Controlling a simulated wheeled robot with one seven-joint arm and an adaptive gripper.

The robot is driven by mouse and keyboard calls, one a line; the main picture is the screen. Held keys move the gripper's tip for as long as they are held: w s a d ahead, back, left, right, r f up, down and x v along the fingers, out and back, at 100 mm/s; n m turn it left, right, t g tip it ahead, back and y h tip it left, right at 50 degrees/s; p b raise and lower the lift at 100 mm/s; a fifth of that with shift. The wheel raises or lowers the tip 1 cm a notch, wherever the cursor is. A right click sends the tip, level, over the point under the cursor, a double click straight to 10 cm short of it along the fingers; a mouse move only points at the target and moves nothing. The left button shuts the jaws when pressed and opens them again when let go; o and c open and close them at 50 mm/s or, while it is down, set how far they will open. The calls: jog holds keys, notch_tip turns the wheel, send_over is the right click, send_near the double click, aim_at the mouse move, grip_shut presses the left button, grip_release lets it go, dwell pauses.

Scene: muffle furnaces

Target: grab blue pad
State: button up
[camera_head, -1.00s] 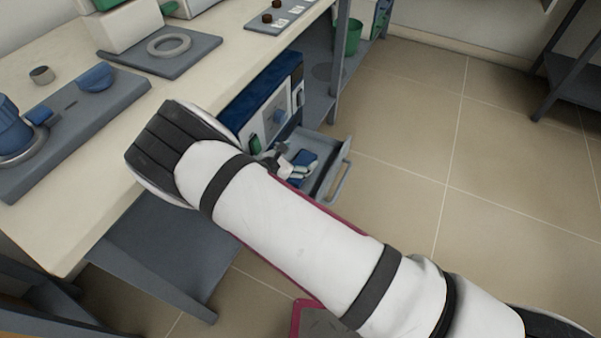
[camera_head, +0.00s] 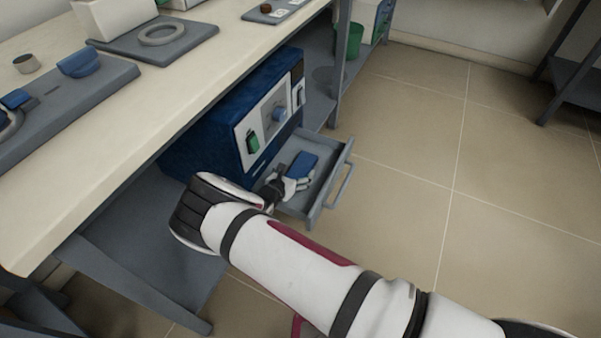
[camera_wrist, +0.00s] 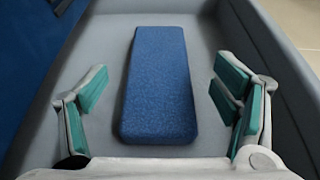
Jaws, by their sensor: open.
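The blue pad (camera_wrist: 158,85) is a flat rounded rectangle lying in an open grey drawer (camera_wrist: 215,20). In the head view the pad (camera_head: 302,164) shows inside the drawer (camera_head: 330,182), just beyond my fingers. My gripper (camera_wrist: 160,105) is open, with teal-padded fingers on both sides of the pad's near half. There is a gap between the pad and the fingers on each side. In the head view my gripper (camera_head: 295,184) is down in the drawer, partly hidden by my wrist.
The drawer belongs to a blue furnace (camera_head: 215,135) under the pale worktop (camera_head: 150,105). The drawer walls stand close around my fingers, and its handle (camera_head: 341,186) faces right. Open tiled floor (camera_head: 410,190) lies to the right.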

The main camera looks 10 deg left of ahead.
aim_at(303, 164)
jog(key=shift+b+x, duration=1.55)
jog(key=shift+x, duration=1.15)
jog(key=shift+r, duration=0.15)
jog(key=c, duration=1)
